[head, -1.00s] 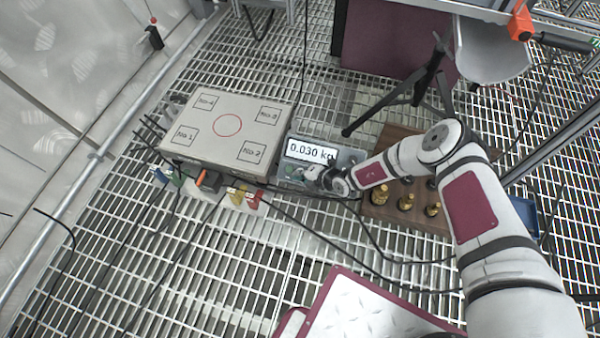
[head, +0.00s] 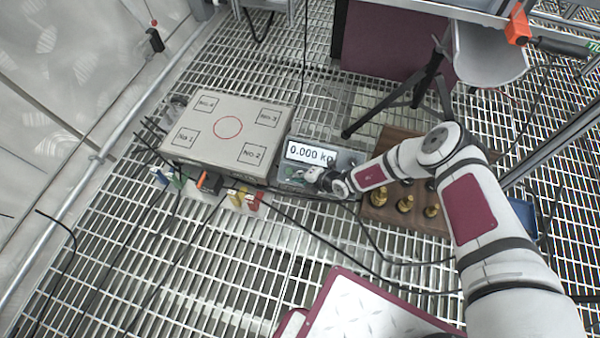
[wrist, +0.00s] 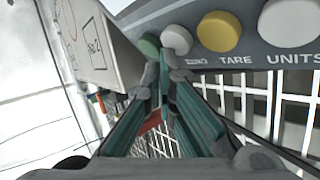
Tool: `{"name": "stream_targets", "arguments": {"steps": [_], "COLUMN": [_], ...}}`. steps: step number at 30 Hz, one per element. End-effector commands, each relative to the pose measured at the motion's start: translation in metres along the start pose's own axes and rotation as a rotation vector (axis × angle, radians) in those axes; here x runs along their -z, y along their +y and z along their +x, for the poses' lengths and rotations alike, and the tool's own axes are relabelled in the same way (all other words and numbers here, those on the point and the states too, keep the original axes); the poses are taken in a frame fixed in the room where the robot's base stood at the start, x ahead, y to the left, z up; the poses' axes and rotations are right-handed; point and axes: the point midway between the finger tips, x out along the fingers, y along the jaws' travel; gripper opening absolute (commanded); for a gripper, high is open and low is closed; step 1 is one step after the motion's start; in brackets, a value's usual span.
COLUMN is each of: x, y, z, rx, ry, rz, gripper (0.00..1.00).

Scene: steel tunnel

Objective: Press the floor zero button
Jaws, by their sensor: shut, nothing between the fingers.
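The scale's indicator box (head: 345,160) sits on the grating and its display (head: 310,152) reads 0.000 kg. In the wrist view its front panel has a pale round button (wrist: 177,38) by the ZERO label, a yellow button (wrist: 218,33) by TARE, a white button (wrist: 290,22) by UNITS, and a green one (wrist: 148,45) at far left. My gripper (head: 313,175) is at the panel's front. In the wrist view my gripper (wrist: 164,66) is shut and empty, its tips just below the ZERO button. I cannot tell whether they touch it.
The scale platform (head: 190,150), marked with a red circle and numbered corners, stands left of the indicator. A wooden board (head: 382,212) with several brass weights (head: 405,203) lies under my arm. Cables cross the grating. A black tripod (head: 420,80) stands behind.

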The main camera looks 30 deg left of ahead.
Motion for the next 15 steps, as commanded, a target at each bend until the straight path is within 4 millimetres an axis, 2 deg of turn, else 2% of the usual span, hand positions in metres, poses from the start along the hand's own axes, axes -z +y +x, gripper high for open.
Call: {"name": "stream_targets", "arguments": {"steps": [7,15], "x": [0.001,0.008], "y": [0.001,0.011], "z": [-0.001,-0.013], "rx": [0.0,-0.001], "ry": [0.001,0.0], "rz": [0.0,0.001], "gripper": [0.0,0.0]}}
